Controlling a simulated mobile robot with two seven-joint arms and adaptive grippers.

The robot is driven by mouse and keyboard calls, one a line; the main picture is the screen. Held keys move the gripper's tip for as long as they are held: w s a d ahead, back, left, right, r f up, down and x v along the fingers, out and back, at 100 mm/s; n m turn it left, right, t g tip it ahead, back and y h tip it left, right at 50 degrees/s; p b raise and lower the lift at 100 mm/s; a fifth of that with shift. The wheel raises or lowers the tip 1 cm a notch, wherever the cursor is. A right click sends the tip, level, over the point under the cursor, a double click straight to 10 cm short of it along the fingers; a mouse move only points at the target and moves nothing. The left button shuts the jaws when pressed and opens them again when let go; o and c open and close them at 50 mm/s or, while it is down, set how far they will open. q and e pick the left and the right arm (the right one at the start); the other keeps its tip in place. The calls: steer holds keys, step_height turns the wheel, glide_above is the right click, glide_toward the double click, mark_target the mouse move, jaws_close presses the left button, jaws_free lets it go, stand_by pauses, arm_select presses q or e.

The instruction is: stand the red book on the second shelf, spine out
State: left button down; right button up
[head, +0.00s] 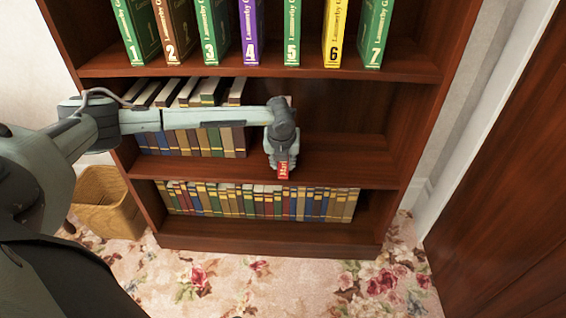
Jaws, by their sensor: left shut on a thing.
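The red book (283,170) shows as a small red patch with pale lettering, just below my left gripper (280,158). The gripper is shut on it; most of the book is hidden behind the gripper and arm. Both are at the middle shelf (340,168) of the dark wooden bookcase, to the right of a row of books (205,142). I cannot tell whether the book touches the shelf board. My right gripper is not in view.
Numbered volumes (292,35) stand spaced along the shelf above. A long row of books (255,202) fills most of the shelf below. The middle shelf is bare right of my gripper. A wicker basket (105,205) stands at the bookcase's left; a wooden door (505,190) is at right.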

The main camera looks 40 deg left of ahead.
arm_select(q)
steer(key=c, duration=1.2)
jaws_free()
